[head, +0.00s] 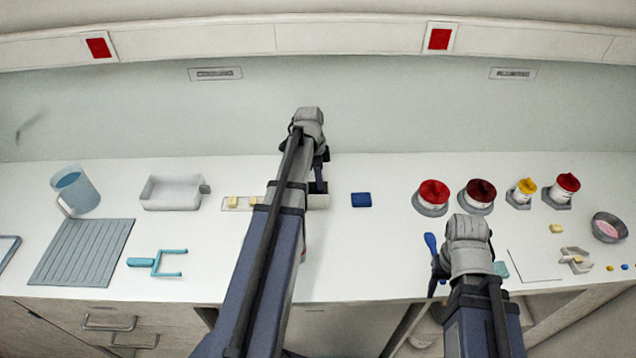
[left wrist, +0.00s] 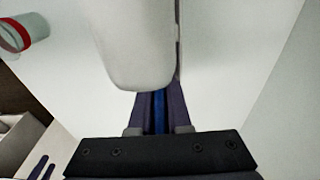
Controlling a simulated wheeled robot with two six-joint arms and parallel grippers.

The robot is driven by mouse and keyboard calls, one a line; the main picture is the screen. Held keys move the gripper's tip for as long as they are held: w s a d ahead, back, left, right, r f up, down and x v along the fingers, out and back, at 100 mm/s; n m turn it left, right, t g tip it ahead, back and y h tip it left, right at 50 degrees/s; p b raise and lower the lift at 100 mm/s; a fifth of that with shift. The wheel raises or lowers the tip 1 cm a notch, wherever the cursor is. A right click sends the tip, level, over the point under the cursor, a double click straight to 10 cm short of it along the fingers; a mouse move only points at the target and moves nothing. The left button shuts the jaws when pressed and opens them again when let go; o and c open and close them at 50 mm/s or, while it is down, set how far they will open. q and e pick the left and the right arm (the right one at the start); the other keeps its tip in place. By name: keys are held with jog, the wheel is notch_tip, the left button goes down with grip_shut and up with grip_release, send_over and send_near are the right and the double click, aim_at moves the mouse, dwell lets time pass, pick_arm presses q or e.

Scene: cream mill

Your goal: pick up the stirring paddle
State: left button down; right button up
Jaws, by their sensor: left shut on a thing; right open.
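My left gripper (head: 319,178) is over the right end of a pale strip at the back of the counter. In the left wrist view it is shut on a narrow blue piece (left wrist: 160,112), apparently the stirring paddle's handle. A large white round-ended shape (left wrist: 135,50) lies just beyond the fingers; I cannot tell whether it is joined to the blue piece. In the head view my arm hides most of what is held. My right gripper (head: 438,274) is open near the front edge, close to a blue spoon-like tool (head: 430,242), partly hidden.
A blue block (head: 361,200) lies right of my left gripper. The pale strip (head: 238,203) holds yellowish pieces. Several red- and yellow-topped jars (head: 433,193) stand right. The counter's centre is clear.

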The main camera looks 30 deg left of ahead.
dwell(0.6)
pick_arm(q)
notch_tip(320, 180, up, 10)
jog(key=p, duration=1)
jog(key=shift+r, duration=0.1)
jog(key=shift+s, duration=0.1)
